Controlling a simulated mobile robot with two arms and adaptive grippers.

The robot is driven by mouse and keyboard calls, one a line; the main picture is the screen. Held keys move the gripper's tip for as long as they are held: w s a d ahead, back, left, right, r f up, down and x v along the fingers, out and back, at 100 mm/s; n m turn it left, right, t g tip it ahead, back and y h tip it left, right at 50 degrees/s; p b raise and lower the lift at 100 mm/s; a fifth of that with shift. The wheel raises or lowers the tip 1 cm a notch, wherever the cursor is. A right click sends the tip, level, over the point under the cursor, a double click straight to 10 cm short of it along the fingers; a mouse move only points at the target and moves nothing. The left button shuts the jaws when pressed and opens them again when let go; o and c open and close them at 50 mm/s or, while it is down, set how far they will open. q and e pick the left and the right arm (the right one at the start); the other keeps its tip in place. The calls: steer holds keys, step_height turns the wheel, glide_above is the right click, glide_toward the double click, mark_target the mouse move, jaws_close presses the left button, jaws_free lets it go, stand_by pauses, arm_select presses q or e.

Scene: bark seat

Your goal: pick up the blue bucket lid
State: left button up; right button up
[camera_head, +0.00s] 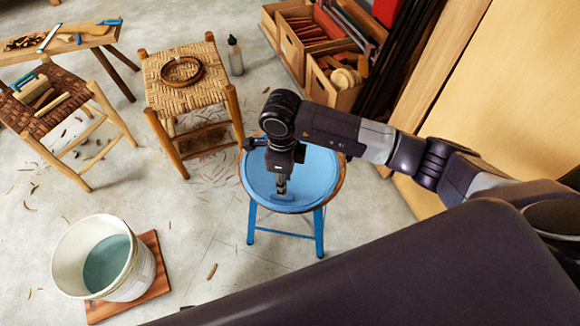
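The blue bucket lid (313,172) appears as a round, light blue disc lying flat on a stool (319,233) with blue legs and a brown rim. My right gripper (281,188) comes in from the right and points down over the front left part of the lid. Its fingertips are at or just above a small raised blue part there. The fingers look close together, but I cannot tell whether they grip it. The gripper and wrist hide part of the lid. My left gripper is not in view.
An open white bucket (72,256) with bluish liquid stands on a reddish-brown board (152,287) at the lower left. Two woven stools (185,100) (62,110), a bottle (235,57) and wooden crates (288,48) stand behind. Wood shavings litter the pale floor.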

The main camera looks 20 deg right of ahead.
steer(key=f, duration=0.4)
steer(key=shift+s+a+f, duration=0.15)
steer(key=shift+a+f, duration=0.15)
steer(key=shift+a, duration=0.05)
steer(key=shift+f, duration=0.2)
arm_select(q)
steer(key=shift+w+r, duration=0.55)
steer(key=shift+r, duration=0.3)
arm_select(e)
jaws_close()
